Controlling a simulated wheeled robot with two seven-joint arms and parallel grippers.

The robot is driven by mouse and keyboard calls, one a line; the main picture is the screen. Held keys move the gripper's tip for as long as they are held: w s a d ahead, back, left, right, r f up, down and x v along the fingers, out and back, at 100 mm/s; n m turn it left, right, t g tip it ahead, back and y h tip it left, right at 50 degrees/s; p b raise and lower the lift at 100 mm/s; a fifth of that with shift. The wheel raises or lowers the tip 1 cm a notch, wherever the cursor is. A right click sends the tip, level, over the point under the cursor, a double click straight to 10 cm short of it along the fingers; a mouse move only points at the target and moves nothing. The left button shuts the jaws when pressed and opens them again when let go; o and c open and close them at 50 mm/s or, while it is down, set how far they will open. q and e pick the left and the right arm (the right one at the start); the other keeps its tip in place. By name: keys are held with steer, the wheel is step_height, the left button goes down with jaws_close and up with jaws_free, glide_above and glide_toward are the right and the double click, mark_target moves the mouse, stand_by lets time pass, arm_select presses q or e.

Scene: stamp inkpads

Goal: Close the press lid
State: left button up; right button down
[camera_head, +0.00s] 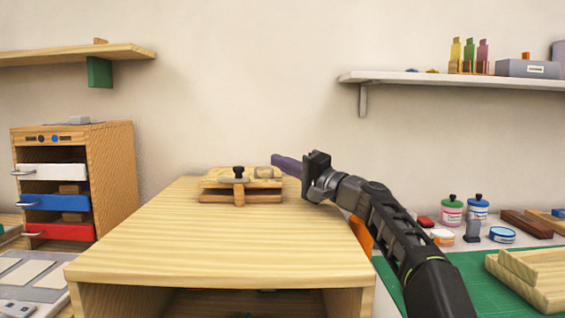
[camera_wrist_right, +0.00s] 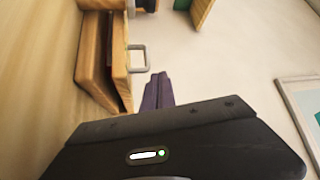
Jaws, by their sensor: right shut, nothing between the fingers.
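The wooden press (camera_head: 241,197) sits at the back of the wooden table's top, with a black knob at its front. In the right wrist view, the lid (camera_wrist_right: 119,62) and base of the press (camera_wrist_right: 92,50) show as two wooden slabs with a dark gap between them, and a grey loop handle (camera_wrist_right: 146,58) stands out from the lid. How far the lid is tilted is hard to tell. My right gripper (camera_head: 275,158) is shut and empty, its purple fingers pointing left just above the press's right end. The fingers also show in the right wrist view (camera_wrist_right: 158,77). My left gripper is out of view.
The wooden table top (camera_head: 220,245) is clear in front of the press. A drawer cabinet (camera_head: 110,175) stands at left. Shelves (camera_head: 455,80) hang on the wall.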

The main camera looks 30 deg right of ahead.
steer(key=shift+s+d+f, duration=0.15)
steer(key=shift+s+d, duration=0.1)
steer(key=shift+s, duration=0.2)
steer(key=v, duration=0.4)
steer(key=r+b+v, duration=0.1)
steer(key=v, duration=0.3)
steer(key=r+v, duration=0.1)
steer(key=v, duration=0.3)
steer(key=shift+s+r, duration=0.2)
steer(key=shift+r, duration=0.05)
